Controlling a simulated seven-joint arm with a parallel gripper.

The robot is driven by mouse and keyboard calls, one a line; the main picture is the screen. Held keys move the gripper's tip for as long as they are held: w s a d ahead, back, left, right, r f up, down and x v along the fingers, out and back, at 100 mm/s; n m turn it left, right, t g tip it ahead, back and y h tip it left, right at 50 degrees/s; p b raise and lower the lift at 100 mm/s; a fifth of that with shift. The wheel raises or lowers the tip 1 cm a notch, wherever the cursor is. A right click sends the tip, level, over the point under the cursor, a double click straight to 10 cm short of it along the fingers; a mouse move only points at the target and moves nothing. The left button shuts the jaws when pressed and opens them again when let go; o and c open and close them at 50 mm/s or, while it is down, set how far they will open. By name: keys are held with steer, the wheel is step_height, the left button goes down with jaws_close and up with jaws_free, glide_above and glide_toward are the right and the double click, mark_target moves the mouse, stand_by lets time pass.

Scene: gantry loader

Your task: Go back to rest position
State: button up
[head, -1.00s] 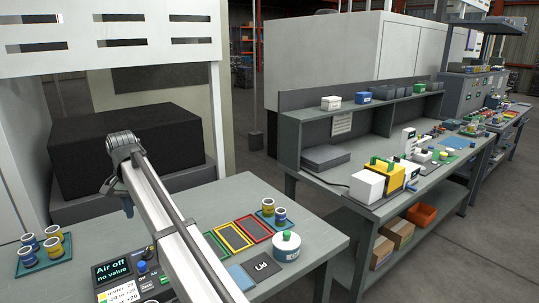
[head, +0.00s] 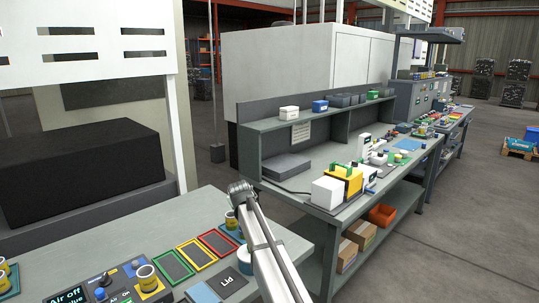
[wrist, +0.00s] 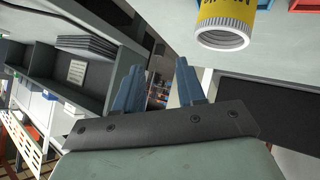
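In the wrist view, the two blue fingers of my gripper (wrist: 158,72) stand apart with nothing between them, so it is open. The fingertips do not show in the head view, where my arm rises from the lower edge near the middle right. A yellow cylinder with a silver ribbed rim (wrist: 224,22) is at the top of the wrist view, outside the fingers. In the head view, a yellow cylinder (head: 148,280) stands on the control panel (head: 100,293), whose display reads "Air off".
Red (head: 217,243), yellow and green framed pads lie on the near bench (head: 130,232). Another yellow cylinder (head: 231,221) is partly behind my arm. A second bench with a shelf (head: 268,126) stands behind, carrying a yellow-and-white device (head: 341,183). A black block (head: 75,170) is at left.

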steer(key=w+d+f+n+t+h, duration=0.1)
steer(key=w+d+f+n+t, duration=0.15)
steer(key=d, duration=1.25)
steer(key=w+d+f+n+t+h, duration=0.1)
steer(key=d+n+t, duration=0.15)
steer(key=d, duration=1.25)
steer(key=s+d+f+m+g+h, duration=0.1)
steer(key=s+d+f, duration=0.55)
steer(key=f, duration=0.45)
steer(key=s+f+m+g, duration=0.25)
steer(key=s+f, duration=0.35)
steer(key=f, duration=0.4)
steer(key=s+f+m+g, duration=0.1)
steer(key=s+f+g, duration=0.2)
steer(key=s+f, duration=0.55)
steer(key=s+a+f+m+g, duration=0.2)
steer(key=s+f+g, duration=0.1)
steer(key=s+f, duration=0.7)
steer(key=s+a+f+m+g, duration=0.15)
steer(key=s+f+g, duration=0.25)
steer(key=s+f, duration=0.6)
steer(key=s+a+m+g+y, duration=0.1)
steer(key=s+g, duration=0.3)
steer(key=s, duration=1.3)
steer(key=s+a+f+m+g+y, duration=0.1)
steer(key=s+a+m+g, duration=0.2)
steer(key=s, duration=1.5)
steer(key=shift+a+f+g, duration=0.2)
steer(key=shift+f+g, duration=0.1)
steer(key=shift+g, duration=0.55)
